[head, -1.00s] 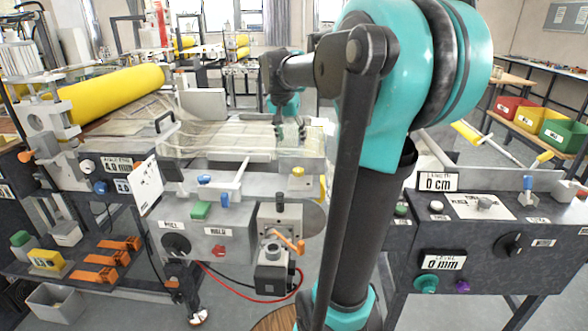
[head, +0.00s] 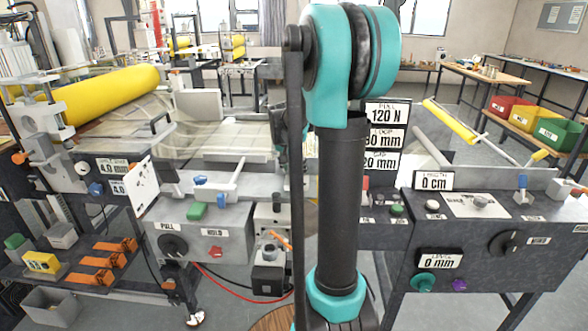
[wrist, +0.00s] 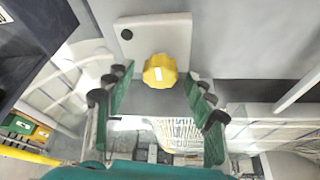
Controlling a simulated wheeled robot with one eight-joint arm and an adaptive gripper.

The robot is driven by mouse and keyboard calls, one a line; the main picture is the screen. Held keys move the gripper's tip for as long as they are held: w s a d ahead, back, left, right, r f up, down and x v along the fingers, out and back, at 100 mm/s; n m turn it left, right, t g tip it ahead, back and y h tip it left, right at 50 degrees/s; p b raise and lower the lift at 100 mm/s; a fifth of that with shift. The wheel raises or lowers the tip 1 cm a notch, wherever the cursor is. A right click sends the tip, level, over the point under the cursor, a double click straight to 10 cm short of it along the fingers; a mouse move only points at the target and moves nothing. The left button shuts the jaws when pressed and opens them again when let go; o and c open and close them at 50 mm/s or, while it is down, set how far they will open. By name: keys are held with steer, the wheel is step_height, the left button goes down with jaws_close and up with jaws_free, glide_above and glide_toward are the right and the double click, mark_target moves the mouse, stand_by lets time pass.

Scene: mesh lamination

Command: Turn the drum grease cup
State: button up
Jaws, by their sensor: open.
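A yellow fluted knob with a white mark (wrist: 160,70), which looks like the drum grease cup, sits on a pale plate (wrist: 150,35) in the wrist view. My gripper (wrist: 158,100) is open, its green pads with dark tips spread to the left and right of the knob. Nothing is between the pads except the view of the knob; I cannot tell how far the knob is from the tips. In the head view the knob is hidden behind my arm, and only part of the gripper shows beside it.
A machine with a yellow roller (head: 100,95) stands at left, with a grey control box (head: 200,228) in front. A control console (head: 480,235) stands at right. Red, yellow and green bins (head: 525,120) sit on a far bench.

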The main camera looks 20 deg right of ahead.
steer(key=shift+f, duration=0.1)
steer(key=shift+c, duration=0.6)
steer(key=c, duration=1)
steer(key=shift+c, duration=0.2)
steer(key=shift+m, duration=0.3)
steer(key=shift+w+a+m+g+h, duration=0.1)
steer(key=shift+m+g+h, duration=0.3)
steer(key=shift+m, duration=0.9)
steer(key=shift+w+m+g+h, duration=0.15)
steer(key=shift+m+g, duration=0.45)
steer(key=shift+m, duration=0.7)
steer(key=o, duration=1.2)
steer(key=shift+c, duration=0.2)
